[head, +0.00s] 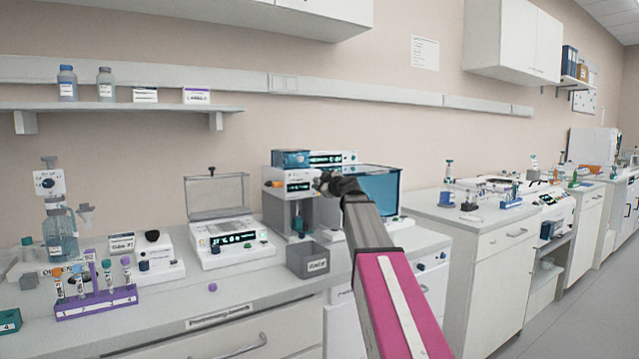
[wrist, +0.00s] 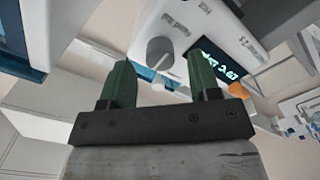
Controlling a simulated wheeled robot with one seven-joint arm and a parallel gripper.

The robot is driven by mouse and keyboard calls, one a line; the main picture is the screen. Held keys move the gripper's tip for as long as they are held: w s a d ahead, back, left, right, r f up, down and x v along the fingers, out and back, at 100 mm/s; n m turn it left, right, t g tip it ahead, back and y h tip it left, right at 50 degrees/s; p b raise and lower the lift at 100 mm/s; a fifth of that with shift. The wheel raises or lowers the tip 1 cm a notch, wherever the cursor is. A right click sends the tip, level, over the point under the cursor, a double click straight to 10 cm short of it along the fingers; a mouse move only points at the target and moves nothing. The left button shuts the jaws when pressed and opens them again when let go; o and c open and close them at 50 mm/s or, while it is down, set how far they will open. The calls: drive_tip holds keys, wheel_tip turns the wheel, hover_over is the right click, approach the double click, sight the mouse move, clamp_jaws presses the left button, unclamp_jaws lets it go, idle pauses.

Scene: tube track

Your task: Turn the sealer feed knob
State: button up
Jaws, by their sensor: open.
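The sealer (head: 293,178) is a white and grey bench unit with a small lit display and a grey column below. In the wrist view its white front panel (wrist: 196,22) shows a grey round knob (wrist: 159,51) with a pointer ridge, beside the lit display (wrist: 219,62). The print by the knob is too small to read surely. My gripper (wrist: 158,66) is open, with its two green fingers on either side of the knob in the picture. I cannot tell whether they touch it. In the head view my gripper (head: 326,182) is at the sealer's front right and hides the knob.
A grey bin (head: 308,262) stands below the sealer. A white instrument with an open clear lid (head: 230,240) stands to its left, and a blue-panelled box (head: 380,190) behind my arm. A purple tube rack (head: 97,303) stands at the front left. An orange button (wrist: 238,88) is near the right finger.

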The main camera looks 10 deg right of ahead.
drive_tip(key=shift+x, duration=1)
drive_tip(key=c, duration=0.9)
drive_tip(key=shift+s, duration=0.1)
